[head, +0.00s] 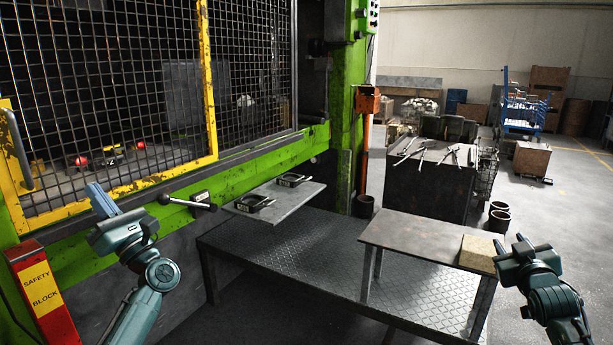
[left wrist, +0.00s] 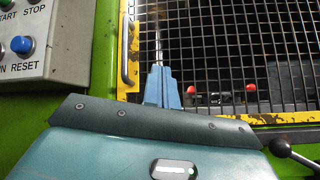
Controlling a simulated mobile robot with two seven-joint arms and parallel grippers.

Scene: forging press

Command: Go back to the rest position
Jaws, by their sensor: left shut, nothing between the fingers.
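My left gripper (head: 101,199) is in front of the lower left part of the yellow-framed mesh guard (head: 210,90) of the green press. Its blue fingers are together with nothing between them. In the left wrist view the left gripper's fingers (left wrist: 161,84) point up at the mesh, near the guard's yellow edge; I cannot tell whether they touch it. My right gripper (head: 511,250) is at the lower right, beside the tan block (head: 479,254) on the small table; its finger gap is too unclear to judge.
A lever with a black knob (head: 164,199) sticks out close to the left gripper. A red safety block stand (head: 42,290) is at the lower left. A control panel with buttons (left wrist: 30,38) is at the wrist view's upper left.

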